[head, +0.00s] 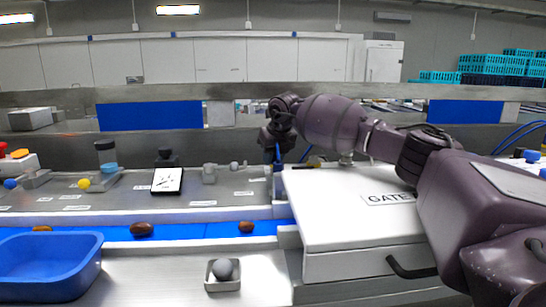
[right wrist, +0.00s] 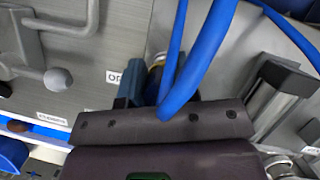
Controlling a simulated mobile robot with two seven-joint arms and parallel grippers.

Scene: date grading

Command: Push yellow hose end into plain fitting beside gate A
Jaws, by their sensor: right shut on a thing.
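My right gripper (head: 277,160) is at the left edge of the white gate box, pointing down. In the right wrist view my right gripper (right wrist: 155,92) is shut on a blue hose (right wrist: 196,68), which loops up in front of the camera. A small yellowish part (right wrist: 154,76) shows between the fingers; it may be the hose's yellow end. A fitting beyond it is mostly hidden by fingers and hose, so I cannot tell whether they touch. The white gate box (head: 330,210) carries a "GATE" label (head: 388,199), its letter covered by my arm. My left gripper is not in view.
A blue bin (head: 45,262) stands front left. Brown dates (head: 141,230) lie on the blue belt (head: 190,231). A grey ball-topped knob (head: 223,269) is at front centre. A grey lever (right wrist: 55,78) stands beside the gripper.

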